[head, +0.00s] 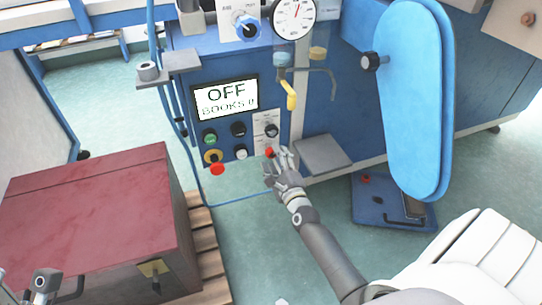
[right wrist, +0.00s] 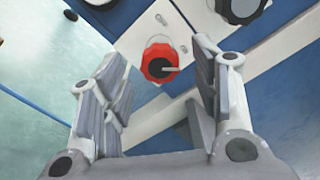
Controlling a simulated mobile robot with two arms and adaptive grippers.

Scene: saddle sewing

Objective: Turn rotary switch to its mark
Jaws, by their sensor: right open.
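A red rotary knob (head: 269,152) sits on a pale plate low on the blue machine's front panel. In the right wrist view the red knob (right wrist: 160,62) is round with a lobed rim, and a grey pointer on it points right. My right gripper (head: 280,156) is open in front of it. In the wrist view its fingers stand either side of the knob, and contact cannot be made out. In the head view the fingers partly cover the knob. Part of my left gripper (head: 45,281) shows at the bottom left edge; its fingertips are cut off.
A black knob (head: 271,130) is just above the red one. Buttons, including a red mushroom button (head: 217,169), sit left of it below a display (head: 226,98) reading OFF. A grey ledge (head: 322,155) juts out to the right. A red chest (head: 95,215) stands on the left.

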